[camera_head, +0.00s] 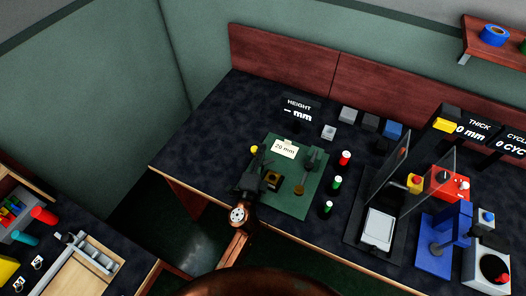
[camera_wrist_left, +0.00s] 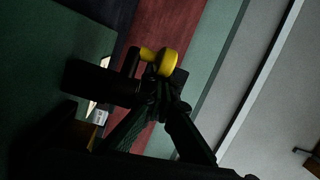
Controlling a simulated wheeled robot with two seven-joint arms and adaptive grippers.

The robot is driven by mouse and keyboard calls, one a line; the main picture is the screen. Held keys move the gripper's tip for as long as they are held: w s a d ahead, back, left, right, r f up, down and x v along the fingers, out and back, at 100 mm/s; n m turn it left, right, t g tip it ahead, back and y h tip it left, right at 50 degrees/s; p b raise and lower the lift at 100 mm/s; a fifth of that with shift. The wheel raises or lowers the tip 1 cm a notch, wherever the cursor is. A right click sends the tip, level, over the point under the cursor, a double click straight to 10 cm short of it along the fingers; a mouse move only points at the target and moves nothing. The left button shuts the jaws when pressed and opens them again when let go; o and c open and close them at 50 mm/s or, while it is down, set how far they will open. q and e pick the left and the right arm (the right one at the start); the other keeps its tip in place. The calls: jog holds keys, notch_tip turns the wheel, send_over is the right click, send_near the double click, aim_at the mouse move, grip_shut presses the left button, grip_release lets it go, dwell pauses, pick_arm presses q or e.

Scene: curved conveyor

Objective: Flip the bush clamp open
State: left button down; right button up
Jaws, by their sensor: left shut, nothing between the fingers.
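The green fixture board (camera_head: 285,205) lies on the dark bench. A clamp with a yellow knob (camera_head: 254,149), which seems to be the bush clamp, is at its upper left edge, mostly hidden behind my left gripper. In the left wrist view the yellow knob (camera_wrist_left: 168,63) and dark clamp parts (camera_wrist_left: 100,80) are at the fingertips; I cannot tell if they touch. My left gripper (camera_head: 261,158) is shut and empty; its fingertips also show in the wrist view (camera_wrist_left: 163,90). A dark block with a brass-coloured top (camera_head: 272,180) is beside the gripper. My right gripper is out of view.
A "20 mm" card (camera_head: 285,148) and a dark upright post (camera_head: 310,162) are on the board. Red and green cylinders (camera_head: 337,182) stand at its right. A HEIGHT display (camera_head: 298,109) is behind. A clear panel (camera_head: 432,180) and a blue press (camera_head: 437,252) are farther right.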

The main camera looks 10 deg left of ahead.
pick_arm(q)
jog(key=shift+s+a, duration=0.25)
jog(key=shift+a, duration=0.9)
dwell(1.0)
jog(key=shift+r, duration=0.1)
jog(key=shift+r, duration=0.25)
jog(key=r, duration=0.9)
jog(key=shift+d+r, duration=0.2)
jog(key=shift+d, duration=0.15)
